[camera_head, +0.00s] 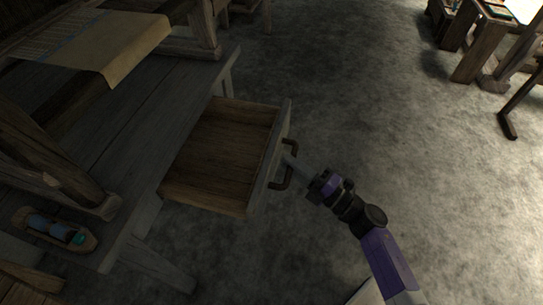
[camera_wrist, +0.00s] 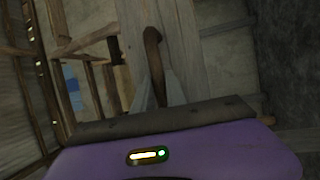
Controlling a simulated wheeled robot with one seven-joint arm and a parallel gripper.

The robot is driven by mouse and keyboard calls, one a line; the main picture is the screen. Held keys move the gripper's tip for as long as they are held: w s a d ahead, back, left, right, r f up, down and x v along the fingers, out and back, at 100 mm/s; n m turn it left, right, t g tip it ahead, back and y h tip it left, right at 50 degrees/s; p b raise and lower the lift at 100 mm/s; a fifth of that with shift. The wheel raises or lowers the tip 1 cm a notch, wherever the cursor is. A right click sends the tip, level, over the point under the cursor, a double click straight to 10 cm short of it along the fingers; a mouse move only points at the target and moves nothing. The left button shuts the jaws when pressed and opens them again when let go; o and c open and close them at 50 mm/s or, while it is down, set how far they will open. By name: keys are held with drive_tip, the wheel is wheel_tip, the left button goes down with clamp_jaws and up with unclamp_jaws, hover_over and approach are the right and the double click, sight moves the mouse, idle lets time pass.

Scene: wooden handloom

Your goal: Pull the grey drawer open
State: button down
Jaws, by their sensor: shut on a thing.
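The drawer (camera_head: 222,148) stands pulled out from under the wooden bench, in the middle of the head view. Its inside is bare brown wood and looks empty. Its grey front panel (camera_head: 268,160) faces right and carries a dark bracket-shaped handle (camera_head: 287,181). My gripper (camera_head: 292,160) reaches the handle from the right and is shut on it. In the wrist view the handle (camera_wrist: 153,50) runs down between my two fingers (camera_wrist: 159,95). The fingertips' exact contact on the handle is hard to make out in the dim light.
The bench top (camera_head: 150,85) lies left of the drawer, with a cloth (camera_head: 105,45) at the back. A wooden shuttle with blue thread (camera_head: 52,229) lies at the lower left. The grey floor (camera_head: 400,150) right of the drawer is clear. Wooden furniture (camera_head: 475,50) stands at the far right.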

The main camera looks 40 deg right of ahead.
drive_tip(key=shift+s+d+f, duration=0.1)
drive_tip(key=shift+s+d, duration=0.3)
drive_tip(key=shift+s, duration=0.15)
drive_tip(key=c, duration=1.4)
unclamp_jaws()
drive_tip(key=shift+o, duration=0.2)
drive_tip(key=shift+s, duration=0.1)
drive_tip(key=v, duration=0.7)
drive_tip(key=shift+s, duration=0.3)
drive_tip(key=shift+d+f, duration=0.1)
